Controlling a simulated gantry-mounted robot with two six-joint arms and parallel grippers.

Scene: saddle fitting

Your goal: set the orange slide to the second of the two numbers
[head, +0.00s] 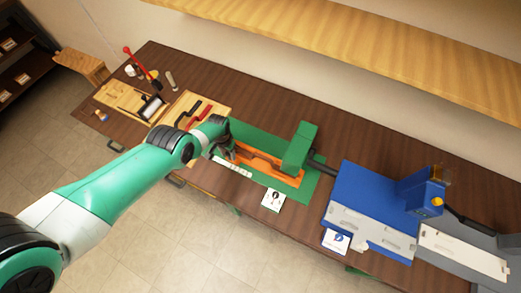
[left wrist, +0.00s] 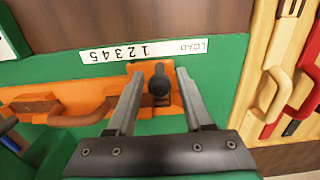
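The orange slide (head: 268,163) lies on a green base (head: 312,183) in the head view. In the left wrist view the orange slide (left wrist: 75,103) carries a dark upright knob (left wrist: 159,82). My left gripper (head: 230,154) is at the slide's left end. In the left wrist view my left gripper (left wrist: 158,74) is open, one finger on each side of the knob, with gaps visible. A white scale strip (left wrist: 145,50) beside the slide shows LOAD and a row of numerals, upside down. My right gripper is not in view.
A green block (head: 299,147) stands over the slide's right part. A white card (head: 272,199) lies at the front edge; its print is too small to read. A blue fixture (head: 365,195) stands to the right. A wooden tray (head: 214,101) with red and black handles lies left.

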